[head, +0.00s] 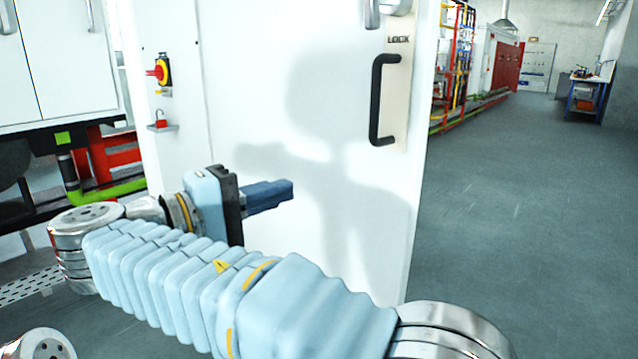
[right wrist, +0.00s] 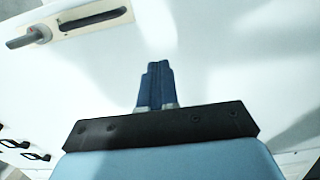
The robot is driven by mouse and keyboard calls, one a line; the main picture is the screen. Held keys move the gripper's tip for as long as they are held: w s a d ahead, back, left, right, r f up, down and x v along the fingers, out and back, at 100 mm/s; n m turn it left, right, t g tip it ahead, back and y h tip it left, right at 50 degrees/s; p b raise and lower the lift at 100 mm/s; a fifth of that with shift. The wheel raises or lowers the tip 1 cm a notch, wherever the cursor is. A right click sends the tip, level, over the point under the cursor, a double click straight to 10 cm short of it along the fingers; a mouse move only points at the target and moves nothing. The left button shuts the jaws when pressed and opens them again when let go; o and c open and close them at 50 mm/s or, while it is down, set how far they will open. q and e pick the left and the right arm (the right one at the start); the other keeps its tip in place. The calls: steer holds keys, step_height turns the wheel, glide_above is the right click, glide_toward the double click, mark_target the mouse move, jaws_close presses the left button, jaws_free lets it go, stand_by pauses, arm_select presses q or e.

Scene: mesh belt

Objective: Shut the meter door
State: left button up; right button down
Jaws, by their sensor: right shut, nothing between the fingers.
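The meter door (head: 300,60) is a tall white panel. It carries a black bar handle (head: 378,100) and a "LOCK" label on a pale plate near its right edge. I cannot tell how far it stands open. My right gripper (head: 285,192) has its blue fingers shut and empty, pointing right in front of the panel's lower middle. Whether they touch it is unclear. In the right wrist view the shut fingers (right wrist: 155,72) point at the white surface, with the black handle (right wrist: 95,18) beyond them at upper left. My left gripper is not in view.
A red and yellow switch (head: 160,73) and a red padlock (head: 161,118) are on the white surface at left. White cabinets (head: 60,60) stand further left. The grey floor (head: 520,200) to the right is clear, with a blue workbench (head: 588,95) far back.

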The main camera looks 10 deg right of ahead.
mark_target(362, 168)
steer(key=x, duration=1.3)
steer(key=shift+w+d+f, duration=0.1)
steer(key=shift+w+d, duration=0.05)
steer(key=shift+d, duration=0.15)
